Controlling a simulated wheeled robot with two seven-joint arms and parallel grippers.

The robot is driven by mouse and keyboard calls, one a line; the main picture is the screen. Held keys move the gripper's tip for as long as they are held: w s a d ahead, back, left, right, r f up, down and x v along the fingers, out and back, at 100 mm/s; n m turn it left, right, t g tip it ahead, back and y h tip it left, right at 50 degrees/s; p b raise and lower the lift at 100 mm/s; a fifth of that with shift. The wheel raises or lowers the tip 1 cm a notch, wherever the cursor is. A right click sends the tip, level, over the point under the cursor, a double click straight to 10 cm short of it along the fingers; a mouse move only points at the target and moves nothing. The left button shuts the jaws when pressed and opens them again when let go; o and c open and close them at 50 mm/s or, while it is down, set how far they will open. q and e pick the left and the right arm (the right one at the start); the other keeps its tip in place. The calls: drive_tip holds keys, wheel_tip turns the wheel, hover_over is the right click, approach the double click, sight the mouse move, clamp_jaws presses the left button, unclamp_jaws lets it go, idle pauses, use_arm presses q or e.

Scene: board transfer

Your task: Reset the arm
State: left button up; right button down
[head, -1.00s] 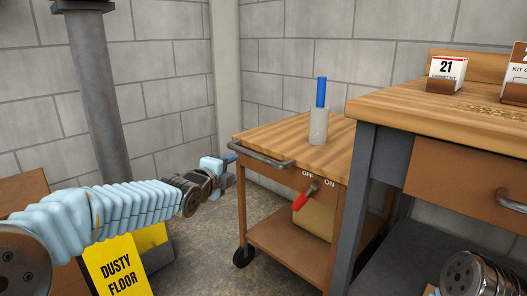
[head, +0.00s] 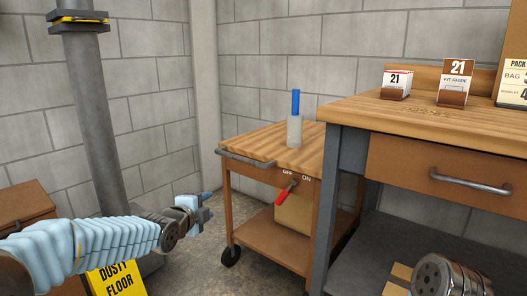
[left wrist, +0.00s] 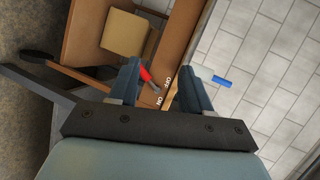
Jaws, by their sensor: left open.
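My left arm comes in from the left in the head view. Its gripper (head: 206,204) hangs in the air to the left of the wooden cart, apart from it. In the left wrist view the two fingers of the left gripper (left wrist: 158,88) are spread, with nothing between them held. The red switch lever (head: 286,192) on the cart's side has OFF and ON marks. It also shows in the left wrist view (left wrist: 146,75), beyond the fingers. My right gripper is not in view; an arm link of mine shows at the lower right.
The cart (head: 262,135) carries a pale cylinder with a blue top (head: 295,103). A workbench (head: 400,112) with a drawer handle (head: 470,183) stands at the right. A yellow DUSTY FLOOR sign (head: 117,280) and a grey pillar (head: 92,120) are at the left.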

use_arm(q)
drive_tip(key=s+d+f+n+g+p, duration=0.1)
drive_tip(key=s+f+n+g+p, duration=0.35)
drive_tip(key=f, duration=0.75)
drive_tip(key=s+f+n+g+p, duration=0.25)
drive_tip(key=s+f+n, duration=0.4)
drive_tip(key=f, duration=0.55)
drive_tip(key=s+d+f+n+g+p, duration=0.1)
drive_tip(key=s+f+n+g+p, duration=0.1)
drive_tip(key=s, duration=0.9)
drive_tip(key=s+d+f+n+g+p, duration=0.2)
drive_tip(key=s+f+n, duration=0.5)
drive_tip(key=s, duration=0.5)
drive_tip(key=shift+s+f+n+g+p, duration=0.25)
drive_tip(key=shift+n+g+p, duration=0.3)
drive_tip(key=shift+n+g, duration=0.45)
drive_tip(key=shift+r, duration=0.1)
